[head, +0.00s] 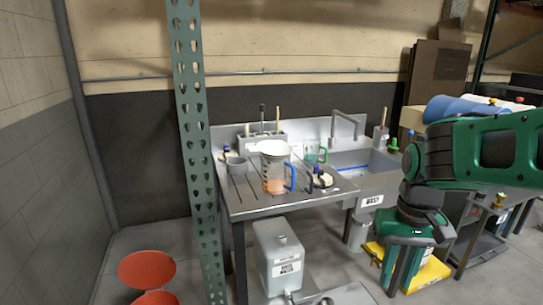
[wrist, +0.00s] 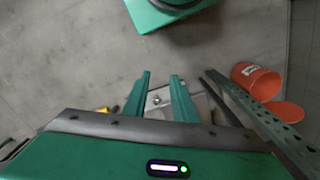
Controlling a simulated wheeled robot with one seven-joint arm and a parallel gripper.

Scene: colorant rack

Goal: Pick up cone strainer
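A white cone-shaped piece, which looks like the cone strainer (head: 273,148), sits on top of a clear measuring jug (head: 274,176) with a blue handle and orange contents. The jug stands on the steel draining board of the sink bench. The strainer is not visible in the wrist view.
A green perforated post (head: 195,150) stands just left of the bench. A grey canister (head: 281,255) stands below. Orange buckets (wrist: 255,80) lie on the floor.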

